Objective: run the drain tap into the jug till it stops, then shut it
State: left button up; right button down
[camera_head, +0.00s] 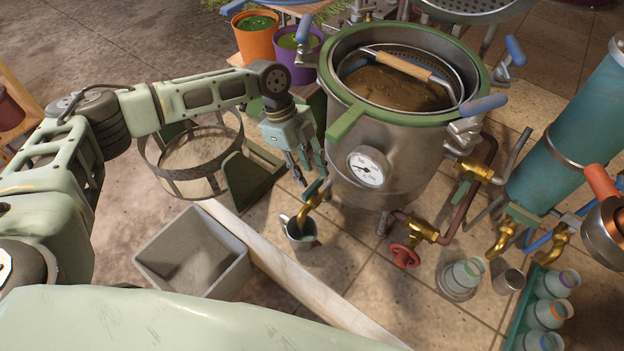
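The steel still pot (345,135) has a green rim and a round dial (368,167) on its front. A brass drain tap (308,206) with a teal lever (318,188) sticks out low on its left side. A small grey metal jug (301,240) stands on the floor under the spout. I cannot make out a stream or the level in the jug. My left gripper (308,170) hangs just above the tap lever, fingers down and apart, with nothing seen between them. I cannot tell whether a fingertip touches the lever. My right gripper is not in view.
A brass valve with a red handwheel (404,256) sits right of the jug. Glass jars (467,274) and a green jar tray (519,322) are at lower right. A teal column (565,135) leans at right.

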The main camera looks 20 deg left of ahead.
aim_at(312, 185)
pick_arm(q)
jog(key=x, duration=0.3)
jog(key=shift+s+a+f, duration=0.1)
jog(key=shift+s+f, duration=0.1)
jog(key=shift+s, duration=0.1)
jog(key=shift+s+f, duration=0.3)
jog(key=shift+w+d+f, duration=0.15)
jog(key=shift+w+d, duration=0.05)
jog(key=shift+w, duration=0.05)
jog(key=shift+w+d+f, duration=0.1)
jog(key=shift+w, duration=0.3)
jog(key=shift+c, duration=1.4)
jog(key=shift+r, duration=0.25)
grip_shut()
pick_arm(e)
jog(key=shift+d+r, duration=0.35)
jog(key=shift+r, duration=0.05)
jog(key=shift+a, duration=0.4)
